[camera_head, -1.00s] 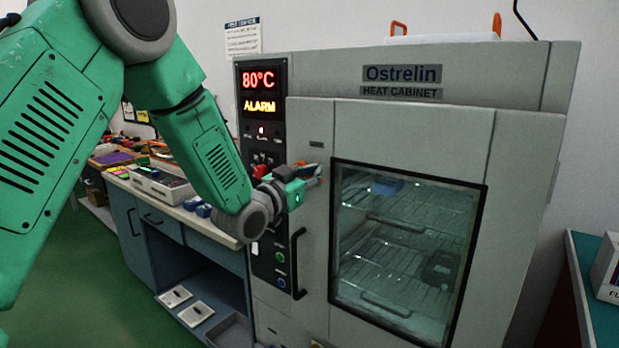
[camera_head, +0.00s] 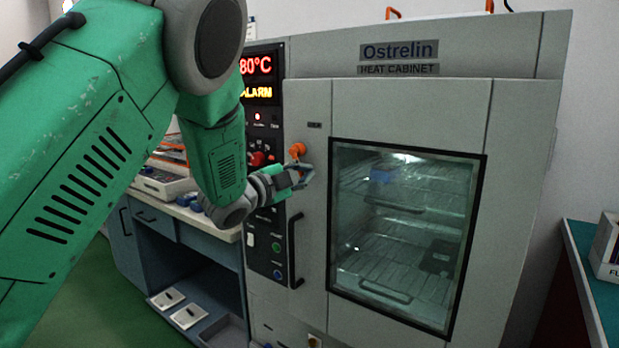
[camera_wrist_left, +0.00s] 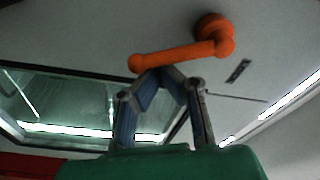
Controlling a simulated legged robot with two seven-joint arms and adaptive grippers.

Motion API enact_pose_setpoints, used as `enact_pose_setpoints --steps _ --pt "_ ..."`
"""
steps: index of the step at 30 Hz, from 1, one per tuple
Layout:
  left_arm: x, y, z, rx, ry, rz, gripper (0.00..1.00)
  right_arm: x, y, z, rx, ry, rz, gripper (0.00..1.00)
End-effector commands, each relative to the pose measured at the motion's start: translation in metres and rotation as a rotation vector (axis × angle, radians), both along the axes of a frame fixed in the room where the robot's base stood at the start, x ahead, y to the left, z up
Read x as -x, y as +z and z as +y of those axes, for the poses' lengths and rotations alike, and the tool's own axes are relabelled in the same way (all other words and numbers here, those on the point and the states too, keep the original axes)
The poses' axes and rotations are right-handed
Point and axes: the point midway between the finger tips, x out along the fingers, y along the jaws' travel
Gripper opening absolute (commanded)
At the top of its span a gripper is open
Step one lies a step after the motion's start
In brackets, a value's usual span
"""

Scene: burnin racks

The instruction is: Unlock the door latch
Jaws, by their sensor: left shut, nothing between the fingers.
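The door latch (camera_head: 297,150) is an orange lever on the upper left part of the grey heat cabinet's door. In the left wrist view the latch (camera_wrist_left: 180,56) has a round pivot at the right and an arm reaching left to a rounded end. My left gripper (camera_head: 308,172) is just below the latch, with its fingers close together and empty. In the wrist view my left gripper (camera_wrist_left: 161,73) has its fingertips at the near edge of the lever, close to its free end. I cannot tell whether they touch. My right gripper is not in view.
The heat cabinet (camera_head: 410,92) has a glass door window (camera_head: 405,235) and a black vertical handle (camera_head: 296,250). A bench (camera_head: 150,212) stands at the left; a green-topped table (camera_head: 590,265) is at the right.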

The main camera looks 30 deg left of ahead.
Motion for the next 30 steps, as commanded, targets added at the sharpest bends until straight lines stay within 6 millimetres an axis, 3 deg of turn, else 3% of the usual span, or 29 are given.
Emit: enact_pose_setpoints --steps 14,30 --pt "-0.001 -0.013 0.017 -0.372 -0.001 -0.028 0.0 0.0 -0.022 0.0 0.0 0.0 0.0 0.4" --pt "-0.002 -0.014 0.024 -0.36 0.001 -0.028 0.0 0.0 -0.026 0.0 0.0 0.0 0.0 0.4"
